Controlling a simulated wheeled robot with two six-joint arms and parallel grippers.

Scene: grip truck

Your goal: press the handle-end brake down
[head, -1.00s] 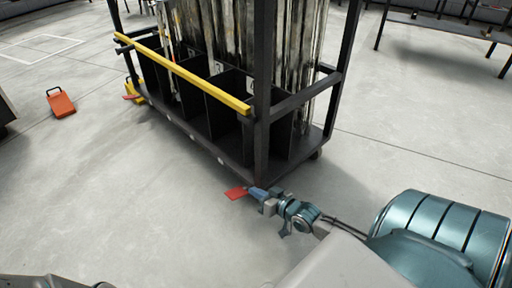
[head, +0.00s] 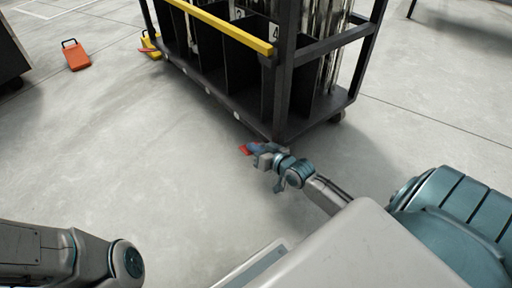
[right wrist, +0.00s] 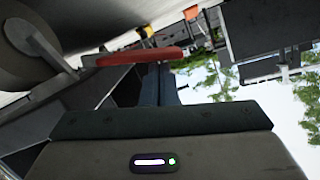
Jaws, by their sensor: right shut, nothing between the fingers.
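The black grip truck (head: 236,108) stands on the concrete floor with a yellow bar (head: 225,27) along its near side. A red brake pedal (head: 246,149) sticks out low at its near bottom corner. My right gripper (head: 259,150) is shut and empty at that pedal and covers part of it. In the right wrist view the red pedal (right wrist: 140,57) lies across the view by the tips of the shut fingers (right wrist: 160,82), next to a caster wheel (right wrist: 35,40). I cannot tell whether the fingers touch it. My left gripper is out of view.
Another red pedal (head: 148,49) shows at the truck's far left end, near a yellow block (head: 151,42). An orange block with a handle (head: 76,55) lies on the floor further left. A dark cart edge is at the left. The floor in front is clear.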

